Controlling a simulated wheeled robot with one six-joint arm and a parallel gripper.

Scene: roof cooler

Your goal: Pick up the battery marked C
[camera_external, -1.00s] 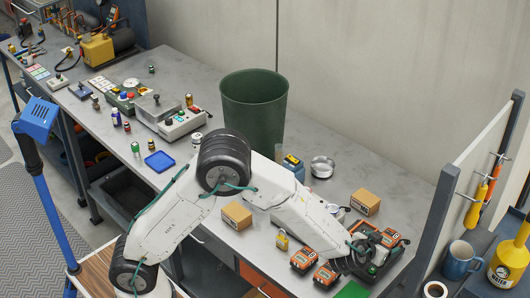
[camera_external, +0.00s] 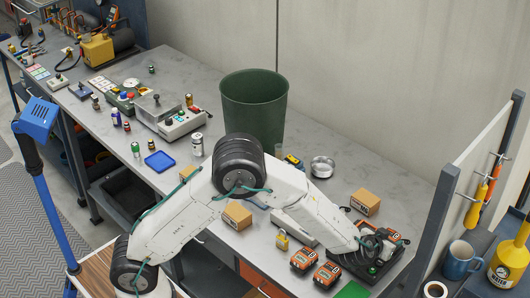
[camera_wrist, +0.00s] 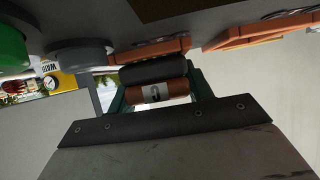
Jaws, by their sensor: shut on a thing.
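The battery marked C (camera_wrist: 154,93), a dark and brownish-orange block with a white label, sits between the green-edged fingers of my gripper (camera_wrist: 155,88) in the wrist view. My gripper is shut on it. In the external view my gripper (camera_external: 374,246) is over the dark tray-like unit (camera_external: 373,270) at the right end of the bench, and the battery in it cannot be made out there. Two other orange and black batteries, one at the left (camera_external: 304,260) and one nearer (camera_external: 327,274), lie beside it on the bench.
A cardboard box (camera_external: 366,202) stands behind my gripper and another box (camera_external: 237,214) is left of my forearm. A yellow padlock (camera_external: 282,241) lies near the batteries. A dark green bin (camera_external: 254,103) stands further back. An upright panel (camera_external: 474,160) borders the right end.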

